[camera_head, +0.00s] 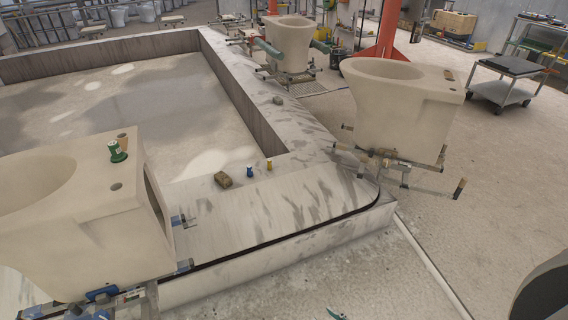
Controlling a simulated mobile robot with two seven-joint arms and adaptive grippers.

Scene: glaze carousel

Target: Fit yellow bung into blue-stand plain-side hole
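The yellow bung (269,165) stands upright on the pale carousel ledge, just right of a blue bung (249,171). A large unglazed toilet bowl (70,255) at the left sits on a stand with blue parts (101,293). Its rear deck has an open dark hole (116,186) on the nearer side. A green bung (118,152) stands on the farther part of the deck, with a brown piece (122,137) right behind it. Neither of my grippers is in view.
A brown block (223,180) lies on the ledge left of the bungs. Another bowl (393,105) stands on a stand at the right, and a third (289,43) farther back. The near ledge (285,205) is mostly clear.

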